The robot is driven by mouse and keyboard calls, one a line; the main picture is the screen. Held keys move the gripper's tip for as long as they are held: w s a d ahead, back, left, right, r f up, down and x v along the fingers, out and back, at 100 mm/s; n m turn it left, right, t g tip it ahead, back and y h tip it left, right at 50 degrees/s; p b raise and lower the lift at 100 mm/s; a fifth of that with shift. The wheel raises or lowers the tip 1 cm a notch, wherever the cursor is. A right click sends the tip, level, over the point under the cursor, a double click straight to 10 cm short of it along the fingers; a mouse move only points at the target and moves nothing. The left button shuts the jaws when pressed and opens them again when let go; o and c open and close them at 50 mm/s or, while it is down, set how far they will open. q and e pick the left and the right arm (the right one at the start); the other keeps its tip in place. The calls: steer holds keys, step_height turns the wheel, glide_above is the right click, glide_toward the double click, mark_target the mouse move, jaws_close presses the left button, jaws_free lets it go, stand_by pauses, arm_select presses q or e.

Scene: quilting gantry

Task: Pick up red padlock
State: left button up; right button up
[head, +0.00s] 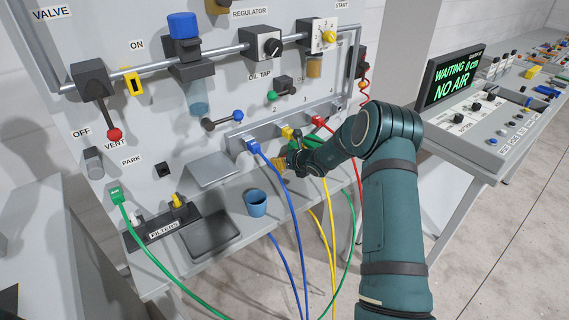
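I cannot make out a red padlock for certain in the head view. My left gripper is out of view.
Blue, yellow, green and red hoses hang near my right arm. A red-knobbed valve lever (114,134) is at the left. A console with a green-lettered screen (455,77) stands at the right.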

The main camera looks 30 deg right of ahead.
jaws_close()
steer(key=shift+r, duration=0.15)
steer(key=shift+w+r, duration=0.1)
steer(key=shift+r, duration=0.4)
step_height(320, 180, up, 2)
steer(key=shift+r+p, duration=0.2)
steer(key=shift+p, duration=0.3)
steer(key=s+d, duration=0.1)
steer(key=s, duration=1.7)
steer(key=shift+d, duration=0.2)
steer(key=shift+r, duration=0.1)
